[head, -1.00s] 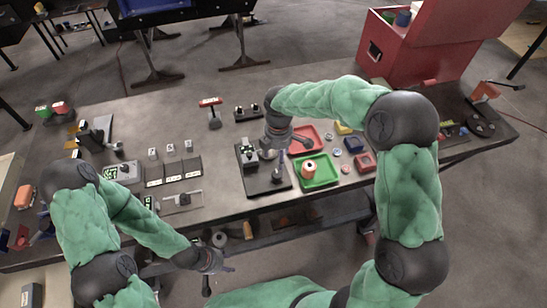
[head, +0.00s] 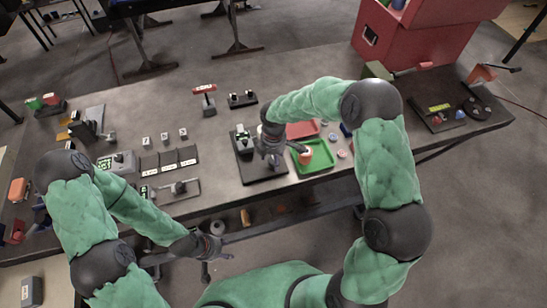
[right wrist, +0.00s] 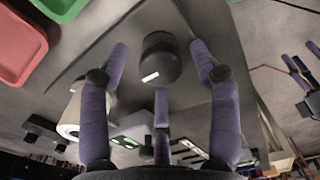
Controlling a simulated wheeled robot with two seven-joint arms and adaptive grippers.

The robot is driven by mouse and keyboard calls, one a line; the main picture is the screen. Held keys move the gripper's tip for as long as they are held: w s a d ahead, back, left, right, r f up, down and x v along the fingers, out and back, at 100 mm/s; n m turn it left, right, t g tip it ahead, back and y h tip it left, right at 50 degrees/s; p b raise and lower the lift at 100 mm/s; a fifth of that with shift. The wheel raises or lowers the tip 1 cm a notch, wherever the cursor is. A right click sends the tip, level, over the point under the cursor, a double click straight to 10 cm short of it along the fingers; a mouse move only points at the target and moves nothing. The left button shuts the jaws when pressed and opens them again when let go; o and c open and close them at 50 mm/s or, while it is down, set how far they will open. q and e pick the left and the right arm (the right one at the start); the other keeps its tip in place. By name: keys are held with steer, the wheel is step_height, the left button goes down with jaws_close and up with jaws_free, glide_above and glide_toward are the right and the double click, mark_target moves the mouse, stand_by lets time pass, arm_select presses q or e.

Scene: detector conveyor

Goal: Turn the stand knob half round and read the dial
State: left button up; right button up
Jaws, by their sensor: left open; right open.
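The black stand (head: 262,174) sits near the table's front edge, left of the green tray. A small upright unit with a pale face, possibly the dial (head: 243,138), stands at its back left; I cannot read it. My right gripper (head: 272,156) is over the stand and hides its knob in the head view. In the right wrist view the dark round knob (right wrist: 158,55), with a white mark on its side, shows between the open purple fingers. I cannot tell whether they touch it. My left gripper (head: 208,250) is open and empty in front of the table edge.
The green tray (head: 323,163) and red tray (head: 303,129) lie right of the stand. Black label plates (head: 168,159) and a meter (head: 117,162) lie to its left. A red-handled tool (head: 205,98) stands behind. A red cabinet (head: 405,45) is at back right.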

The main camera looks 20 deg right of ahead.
steer(key=c, duration=1.1)
steer(key=shift+c, duration=0.2)
